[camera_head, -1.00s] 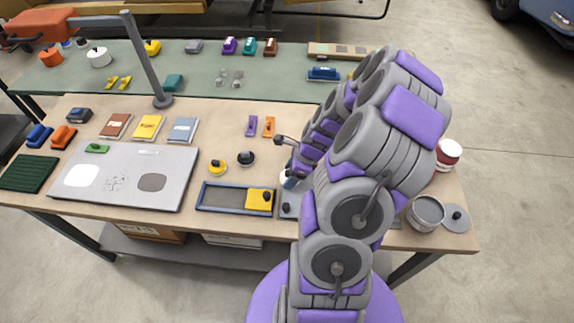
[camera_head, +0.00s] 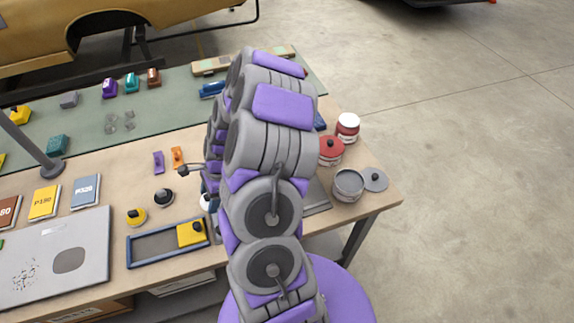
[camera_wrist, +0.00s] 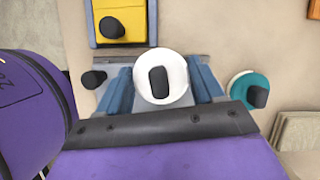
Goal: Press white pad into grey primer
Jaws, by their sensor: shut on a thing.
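The white round pad (camera_wrist: 141,86) with a dark knob sits between the two blue fingers of my gripper (camera_wrist: 163,80) in the wrist view, and the gripper is shut on it. In the head view my arm hides most of the gripper; a small white part (camera_head: 206,203), which looks like the pad, shows at the arm's left edge. An open can (camera_head: 348,185) with grey contents, apparently the grey primer, stands near the table's right front corner, to the right of my arm and apart from the gripper.
A grey lid (camera_head: 376,181) lies beside the can. A red can (camera_head: 330,151) and a white-and-red can (camera_head: 348,127) stand behind it. A yellow pad (camera_head: 190,235) lies in a blue-rimmed tray (camera_head: 131,257). A teal pad (camera_wrist: 239,83) is right of the gripper in the wrist view.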

